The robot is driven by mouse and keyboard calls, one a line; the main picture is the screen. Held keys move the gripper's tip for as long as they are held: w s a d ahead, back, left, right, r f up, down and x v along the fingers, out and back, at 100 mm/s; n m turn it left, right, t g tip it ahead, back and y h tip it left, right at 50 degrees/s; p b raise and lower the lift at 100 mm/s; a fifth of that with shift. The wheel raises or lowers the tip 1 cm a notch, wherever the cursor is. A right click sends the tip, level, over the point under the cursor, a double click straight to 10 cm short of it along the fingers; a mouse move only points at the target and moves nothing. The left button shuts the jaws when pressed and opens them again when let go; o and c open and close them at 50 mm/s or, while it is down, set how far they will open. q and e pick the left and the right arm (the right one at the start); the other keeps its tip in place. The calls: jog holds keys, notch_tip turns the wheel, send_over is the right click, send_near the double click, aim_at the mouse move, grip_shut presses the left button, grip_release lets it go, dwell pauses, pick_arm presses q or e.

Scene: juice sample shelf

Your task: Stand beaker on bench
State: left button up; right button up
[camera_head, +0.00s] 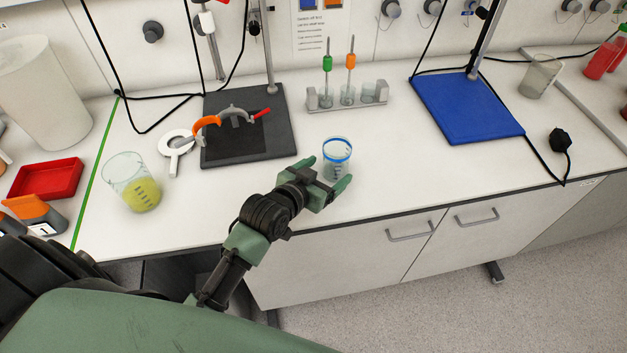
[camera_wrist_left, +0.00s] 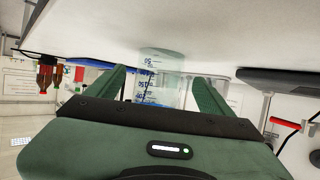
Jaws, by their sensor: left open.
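A small clear beaker (camera_head: 338,158) with a blue rim and markings stands upright on the white bench (camera_head: 400,175), near its front edge. My left gripper (camera_head: 326,174) is open, with its green fingers low on either side of this beaker. In the left wrist view the beaker (camera_wrist_left: 160,75) sits between the two spread fingers, with a visible gap on each side. That view is upside down, with the bench surface at the top; the gripper body hides part of the beaker. My right gripper is not in view.
A larger beaker with yellow liquid (camera_head: 142,193) stands at left. Behind are a dark stand base (camera_head: 243,145) with an orange clamp, a grey rack (camera_head: 375,92) and a blue stand base (camera_head: 465,110). The bench right of the small beaker is clear.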

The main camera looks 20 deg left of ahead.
pick_arm(q)
jog(key=v, duration=0.7)
jog(key=shift+s+r+b, duration=0.1)
jog(key=shift+s+b, duration=0.15)
jog(key=shift+b, duration=0.05)
